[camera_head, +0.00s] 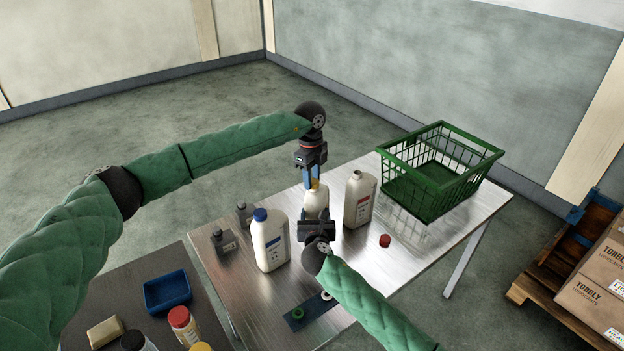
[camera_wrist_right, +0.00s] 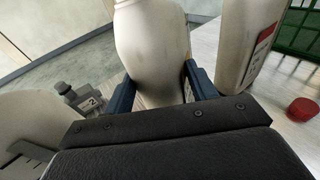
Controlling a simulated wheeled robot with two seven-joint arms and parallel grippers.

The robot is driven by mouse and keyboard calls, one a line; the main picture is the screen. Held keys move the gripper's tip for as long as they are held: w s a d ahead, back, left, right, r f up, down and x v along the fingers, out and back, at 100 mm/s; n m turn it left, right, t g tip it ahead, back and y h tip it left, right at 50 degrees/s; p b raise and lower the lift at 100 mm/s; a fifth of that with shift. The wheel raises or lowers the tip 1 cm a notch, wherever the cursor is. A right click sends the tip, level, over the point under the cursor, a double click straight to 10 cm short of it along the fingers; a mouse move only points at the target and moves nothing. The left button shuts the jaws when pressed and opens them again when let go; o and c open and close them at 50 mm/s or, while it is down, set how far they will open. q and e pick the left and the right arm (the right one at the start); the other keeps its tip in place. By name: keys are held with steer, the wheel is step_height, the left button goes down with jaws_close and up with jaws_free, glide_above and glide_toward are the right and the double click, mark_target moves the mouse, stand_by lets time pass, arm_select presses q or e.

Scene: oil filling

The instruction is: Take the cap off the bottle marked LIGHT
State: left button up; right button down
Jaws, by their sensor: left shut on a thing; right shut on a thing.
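A white bottle (camera_head: 316,205) stands upright in the middle of the steel table, between two other bottles. Its label is hidden, so I cannot read whether it is marked LIGHT. My right gripper (camera_head: 317,222) is shut around its body from the near side; in the right wrist view the bottle (camera_wrist_right: 152,45) sits between both blue fingers. My left gripper (camera_head: 312,182) points down from above and is shut on the yellow cap (camera_head: 316,185) at the bottle's top. I cannot tell whether the cap still touches the neck.
A blue-capped bottle (camera_head: 270,240) stands left and an uncapped red-labelled bottle (camera_head: 359,198) right, both close by. A red cap (camera_head: 385,240) lies on the steel table (camera_head: 420,245). A green basket (camera_head: 437,205) stands at the back right. A blue tray (camera_head: 168,291) is on the dark table.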

arm_select(q)
steer(key=shift+w+r, duration=0.1)
steer(key=shift+r, duration=0.55)
arm_select(e)
steer(key=shift+f, duration=0.1)
arm_select(q)
steer(key=shift+r, duration=0.25)
steer(key=shift+w+a+r, duration=0.1)
steer(key=shift+w+r, duration=0.05)
steer(key=shift+r, duration=1.8)
arm_select(e)
steer(key=shift+c, duration=2)
jaws_free()
